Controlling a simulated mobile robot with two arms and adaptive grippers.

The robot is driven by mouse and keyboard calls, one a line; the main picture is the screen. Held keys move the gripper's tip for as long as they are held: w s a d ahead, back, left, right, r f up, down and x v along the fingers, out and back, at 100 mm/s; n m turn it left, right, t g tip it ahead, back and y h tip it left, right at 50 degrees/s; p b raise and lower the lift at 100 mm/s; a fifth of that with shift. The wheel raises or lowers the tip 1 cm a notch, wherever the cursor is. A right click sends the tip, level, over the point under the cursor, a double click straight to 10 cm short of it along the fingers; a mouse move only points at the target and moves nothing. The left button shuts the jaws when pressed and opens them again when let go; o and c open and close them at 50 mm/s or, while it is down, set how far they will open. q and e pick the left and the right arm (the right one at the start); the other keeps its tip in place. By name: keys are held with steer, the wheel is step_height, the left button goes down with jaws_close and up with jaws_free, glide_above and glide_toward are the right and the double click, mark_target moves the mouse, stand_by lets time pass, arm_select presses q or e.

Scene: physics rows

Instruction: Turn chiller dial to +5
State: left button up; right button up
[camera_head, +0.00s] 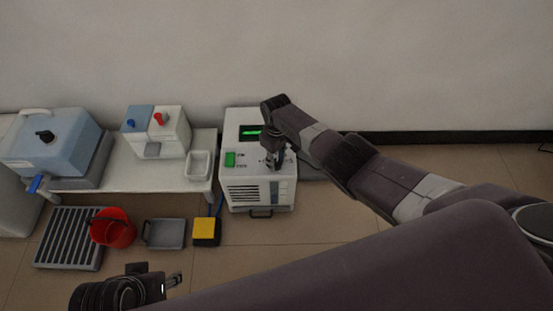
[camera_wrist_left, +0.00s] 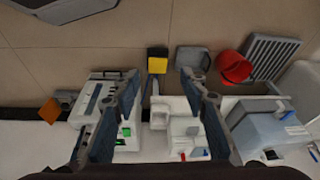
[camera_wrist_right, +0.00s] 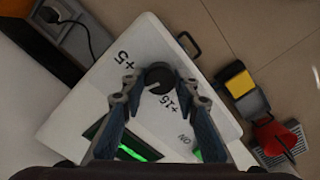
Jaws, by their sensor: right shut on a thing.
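The chiller (camera_head: 258,190) is a white box on the floor with a lit green display (camera_head: 250,132) and a green switch (camera_head: 230,160) on top. Its round dark dial (camera_wrist_right: 159,76) shows in the right wrist view, with a pale pointer mark on its left side. The "+5" label (camera_wrist_right: 122,61) is up-left of the dial, and "+15" (camera_wrist_right: 168,102) is just below it. My right gripper (camera_wrist_right: 156,84) is shut on the dial from above; in the head view the hand hides it. My left gripper (camera_wrist_left: 159,80) is open and empty, away from the chiller.
Left of the chiller is a low white table (camera_head: 85,189) with a blue-grey machine (camera_head: 55,140), a two-knob unit (camera_head: 155,133) and a white bin (camera_head: 199,165). A red bucket (camera_head: 113,228), grey tray (camera_head: 164,234) and yellow-topped box (camera_head: 206,231) are on the floor. The wall is close behind.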

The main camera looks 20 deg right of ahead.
mark_target(277, 162)
steer(key=m, duration=0.4)
steer(key=shift+m+p, duration=0.3)
arm_select(q)
steer(key=shift+s+x, duration=0.15)
steer(key=shift+x, duration=0.95)
steer(key=shift+s+x, duration=0.1)
steer(key=shift+x, duration=0.95)
arm_select(e)
steer(key=shift+m, duration=1.9)
arm_select(q)
steer(key=shift+f, duration=0.25)
arm_select(e)
steer(key=o, duration=1.1)
steer(key=shift+o, duration=0.2)
steer(key=shift+w+r, duration=0.1)
steer(key=shift+r, duration=0.6)
arm_select(q)
steer(key=shift+r, duration=0.1)
arm_select(e)
step_height(277, 162, up, 11)
steer(key=shift+f, duration=0.2)
